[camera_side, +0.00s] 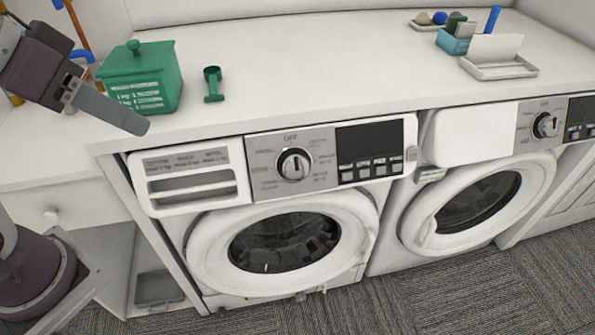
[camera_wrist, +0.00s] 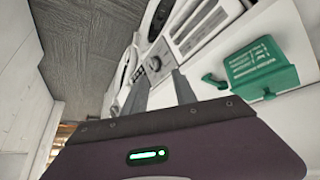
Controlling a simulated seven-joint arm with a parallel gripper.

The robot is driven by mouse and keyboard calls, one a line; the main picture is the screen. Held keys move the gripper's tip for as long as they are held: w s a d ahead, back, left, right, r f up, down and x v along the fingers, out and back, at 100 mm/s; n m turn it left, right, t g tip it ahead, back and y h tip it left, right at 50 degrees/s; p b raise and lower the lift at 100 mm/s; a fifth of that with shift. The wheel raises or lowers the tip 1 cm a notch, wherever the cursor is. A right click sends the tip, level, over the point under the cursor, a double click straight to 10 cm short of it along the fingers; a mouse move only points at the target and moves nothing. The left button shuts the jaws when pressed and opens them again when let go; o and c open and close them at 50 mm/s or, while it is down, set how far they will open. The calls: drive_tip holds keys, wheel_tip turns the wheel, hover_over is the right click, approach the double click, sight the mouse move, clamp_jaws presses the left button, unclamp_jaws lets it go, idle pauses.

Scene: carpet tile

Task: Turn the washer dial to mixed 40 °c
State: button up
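The washer dial (camera_side: 293,164) is a round silver knob with a dark ring on the left machine's grey panel. "OFF" is printed above it and small labels surround it; they are too blurred to read, and I cannot tell its exact setting. The dial also shows in the wrist view (camera_wrist: 154,64), beyond the fingers. My gripper (camera_side: 142,125) is at the upper left, over the counter's left part, well apart from the dial. In the wrist view my gripper (camera_wrist: 161,74) has its two fingers spread with nothing between them.
A green lidded box (camera_side: 142,80) stands on the counter close behind my gripper, with a green scoop (camera_side: 213,85) beside it. The detergent drawer (camera_side: 191,178) is left of the dial, a dark display (camera_side: 370,138) right. A second machine's dial (camera_side: 546,124) is farther right.

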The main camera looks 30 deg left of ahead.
drive_tip(key=o, duration=0.7)
drive_tip(key=w+d+r+t+h, duration=0.1)
drive_tip(key=w+d+r, duration=0.1)
drive_tip(key=w+d, duration=0.3)
drive_tip(key=w+d+r+n+t+h, duration=0.1)
drive_tip(key=w+d, duration=0.4)
drive_tip(key=w, duration=0.5)
wheel_tip(320, 180, up, 2)
drive_tip(key=shift+w+t+h, duration=0.25)
drive_tip(key=shift+t+h, duration=0.05)
drive_tip(key=shift+h, duration=0.3)
drive_tip(key=shift+o, duration=0.7)
drive_tip(key=w+d+n+t, duration=0.1)
drive_tip(key=w+d+n, duration=0.1)
drive_tip(key=w+d, duration=0.2)
drive_tip(key=w, duration=0.3)
drive_tip(key=shift+w+d+t, duration=0.3)
drive_tip(key=shift+w+d, duration=0.1)
drive_tip(key=w+d+f+n+t+y, duration=0.1)
drive_tip(key=w+d+f+n, duration=0.15)
drive_tip(key=w, duration=0.35)
drive_tip(key=n+y, duration=0.6)
drive_tip(key=y, duration=1)
approach(298, 172)
drive_tip(key=x, duration=0.2)
drive_tip(key=shift+y, duration=0.3)
drive_tip(key=x, duration=0.6)
drive_tip(key=shift+f, duration=0.15)
drive_tip(key=shift+w+a, duration=0.4)
drive_tip(key=c, duration=1.4)
